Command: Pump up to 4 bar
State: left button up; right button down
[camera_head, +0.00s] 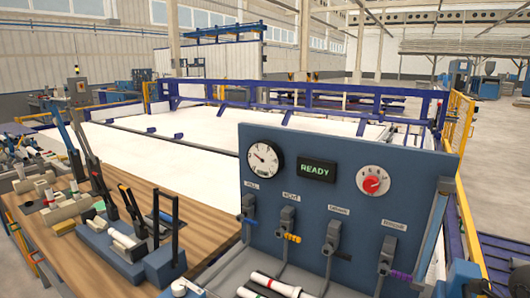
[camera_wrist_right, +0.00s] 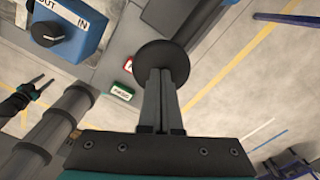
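A round white pressure gauge (camera_head: 262,159) sits on a blue panel; its needle points up and left, and its numbers are too small to read. Beside it a display (camera_head: 317,170) reads READY. In the right wrist view my right gripper (camera_wrist_right: 160,72) has its two fingers close together, tips over a round black disc-like knob (camera_wrist_right: 162,55). Whether it grips the knob is not clear. Neither gripper shows in the head view.
The panel has a red dial (camera_head: 373,181) and several valve handles. A wooden bench (camera_head: 140,192) with tools stands at left. The right wrist view shows a blue box (camera_wrist_right: 68,28) marked OUT and IN with a black knob, and a green labelled button (camera_wrist_right: 121,91).

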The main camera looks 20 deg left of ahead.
notch_tip(320, 180, up, 3)
jog(key=shift+s+r+p, duration=0.1)
jog(key=shift+s+p, duration=0.05)
jog(key=shift+p, duration=0.75)
jog(key=shift+f, duration=0.3)
jog(key=f+b, duration=0.4)
jog(key=f, duration=0.1)
jog(key=f+b, duration=0.3)
jog(key=shift+w, duration=0.3)
jog(key=shift+f, duration=0.25)
jog(key=shift+f+b, duration=0.25)
jog(key=shift+b, duration=0.1)
jog(key=r+p, duration=0.2)
jog(key=r, duration=0.1)
jog(key=r+p, duration=0.6)
jog(key=shift+s+r, duration=0.2)
jog(key=shift+s, duration=0.2)
jog(key=shift+f, duration=0.1)
